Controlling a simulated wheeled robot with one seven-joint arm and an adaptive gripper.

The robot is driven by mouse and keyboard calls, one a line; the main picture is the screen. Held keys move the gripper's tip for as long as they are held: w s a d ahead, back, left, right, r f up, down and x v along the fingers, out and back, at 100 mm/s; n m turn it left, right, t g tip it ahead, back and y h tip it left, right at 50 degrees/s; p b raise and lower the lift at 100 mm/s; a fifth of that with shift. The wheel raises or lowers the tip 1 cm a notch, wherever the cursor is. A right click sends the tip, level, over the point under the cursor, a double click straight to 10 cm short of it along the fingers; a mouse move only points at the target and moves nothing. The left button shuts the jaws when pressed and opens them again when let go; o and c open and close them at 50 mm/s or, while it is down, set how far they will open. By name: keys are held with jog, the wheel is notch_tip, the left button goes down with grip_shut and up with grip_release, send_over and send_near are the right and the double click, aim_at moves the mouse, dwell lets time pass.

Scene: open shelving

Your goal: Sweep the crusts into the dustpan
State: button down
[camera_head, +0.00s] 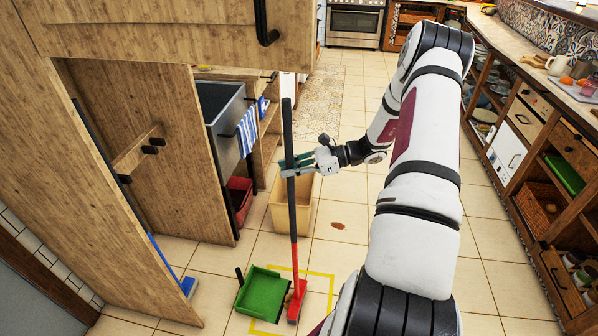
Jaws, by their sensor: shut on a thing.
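My gripper (298,166) is shut on the dark handle of an upright broom (293,215), around its middle. The broom's red head (296,300) is low at the floor, just right of the green dustpan (262,294). The dustpan lies on the tiles with its dark handle pointing up and left. A small brown piece (288,297), which looks like crust, shows between the dustpan's right edge and the broom head.
A yellow outline (322,273) marks the floor around the broom head and dustpan. A reddish-brown spot (338,225) lies on the tiles. A tan bin (300,212) stands behind the broom. A blue broom (187,286) leans by the left wooden panel. Open shelves (545,195) line the right.

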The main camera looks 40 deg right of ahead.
jog(key=w+a+b, duration=0.4)
jog(key=w+a, duration=0.4)
jog(key=w, duration=0.6)
notch_tip(320, 180, up, 7)
jog(key=p, duration=0.3)
jog(key=shift+s+a, duration=0.2)
jog(key=shift+a, duration=0.05)
dwell(0.3)
jog(key=shift+s+f, duration=0.1)
jog(key=shift+f, duration=0.05)
dwell(0.9)
